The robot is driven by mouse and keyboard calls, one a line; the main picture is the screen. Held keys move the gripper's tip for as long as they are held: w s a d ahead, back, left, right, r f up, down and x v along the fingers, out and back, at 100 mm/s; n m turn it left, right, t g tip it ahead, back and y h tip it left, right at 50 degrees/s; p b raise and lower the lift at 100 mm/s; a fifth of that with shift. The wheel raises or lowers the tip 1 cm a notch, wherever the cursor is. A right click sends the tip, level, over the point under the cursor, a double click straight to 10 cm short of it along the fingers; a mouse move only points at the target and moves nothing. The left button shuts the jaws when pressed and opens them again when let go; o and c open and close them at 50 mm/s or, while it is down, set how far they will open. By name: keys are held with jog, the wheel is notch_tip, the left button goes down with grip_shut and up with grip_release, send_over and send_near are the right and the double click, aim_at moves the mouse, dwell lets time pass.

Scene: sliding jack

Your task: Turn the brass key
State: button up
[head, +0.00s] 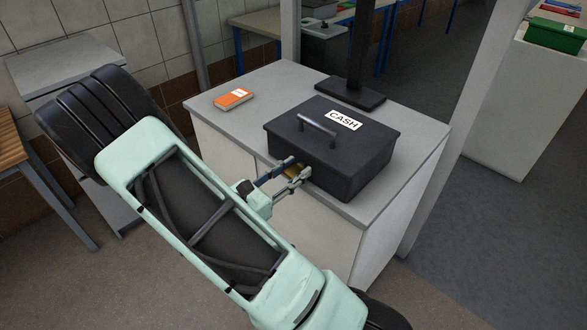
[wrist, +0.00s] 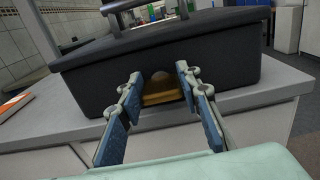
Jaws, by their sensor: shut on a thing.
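A black cash box (head: 335,145) with a grey handle and a white CASH label sits closed on the grey counter. The brass key (wrist: 163,90) is at the box's front face, low and near the middle in the wrist view. In the head view only a small bit of brass (head: 292,172) shows between my fingers. My gripper (head: 291,168) is at the front of the box, its blue-padded fingers on either side of the key; it also shows in the wrist view (wrist: 161,87). It is shut on the key. The keyhole is hidden.
A green box (head: 556,35) is on a white unit at the far right.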

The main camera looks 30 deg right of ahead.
jog(key=o, duration=1.2)
jog(key=shift+c, duration=0.2)
jog(key=v, duration=1.2)
